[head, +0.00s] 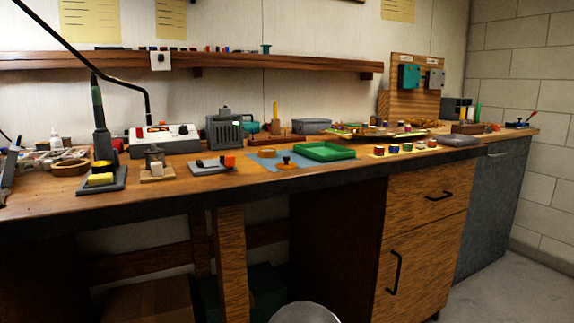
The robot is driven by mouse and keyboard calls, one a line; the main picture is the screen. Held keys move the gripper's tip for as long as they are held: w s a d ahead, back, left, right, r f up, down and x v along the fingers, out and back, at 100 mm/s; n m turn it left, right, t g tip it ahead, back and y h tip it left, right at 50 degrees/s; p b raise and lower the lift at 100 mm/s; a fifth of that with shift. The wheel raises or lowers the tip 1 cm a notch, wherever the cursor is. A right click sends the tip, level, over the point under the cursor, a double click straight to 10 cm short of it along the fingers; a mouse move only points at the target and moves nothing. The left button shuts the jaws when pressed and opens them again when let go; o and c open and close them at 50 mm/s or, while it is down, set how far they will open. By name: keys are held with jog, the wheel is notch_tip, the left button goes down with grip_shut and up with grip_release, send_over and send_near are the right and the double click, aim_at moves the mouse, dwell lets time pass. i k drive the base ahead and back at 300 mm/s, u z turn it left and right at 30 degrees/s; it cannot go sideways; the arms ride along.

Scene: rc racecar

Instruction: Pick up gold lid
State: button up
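A small orange-gold piece with a dark knob on top (287,162) sits on the blue mat (258,164) near the front edge of the workbench. It looks like the gold lid, but it is too small to be sure. A brown ring or shallow round dish (267,153) lies just behind and left of it, apart from it. A green tray (324,151) stands to its right on the bench. My gripper is not in view.
The wooden workbench (190,184) is crowded. Small coloured cylinders (393,148) stand right of the tray. A wooden drawer cabinet (425,203) is under the bench.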

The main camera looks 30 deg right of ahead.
aim_at(286, 164)
jog(key=k, duration=1.1)
jog(key=z, duration=1)
jog(key=i, duration=1.5)
jog(key=u, duration=0.95)
